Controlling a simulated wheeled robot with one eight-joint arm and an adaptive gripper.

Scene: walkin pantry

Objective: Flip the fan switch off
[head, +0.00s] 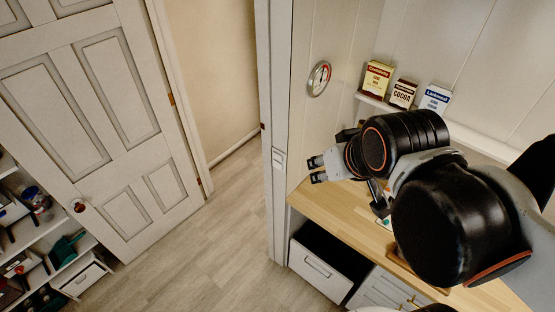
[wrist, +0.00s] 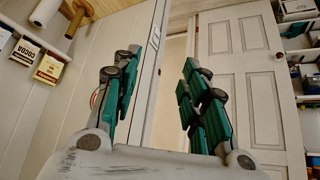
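A small white switch plate (head: 279,158) is on the narrow white end of the wall beside the doorway, in the head view. It looks like the fan switch, but its rocker positions are too small to tell. My gripper (head: 316,169) is to the right of the plate, apart from it, with its fingertips pointing left toward the wall end. In the wrist view my gripper (wrist: 159,62) has its two green-padded fingers spread, with nothing between them.
A wooden counter (head: 346,207) lies below my gripper, with white bins underneath. A round dial (head: 319,78) hangs on the wall above. Boxes, including a cocoa box (head: 402,94), stand on a shelf behind. A panelled door (head: 100,120) stands at left; the floor (head: 215,235) before it is clear.

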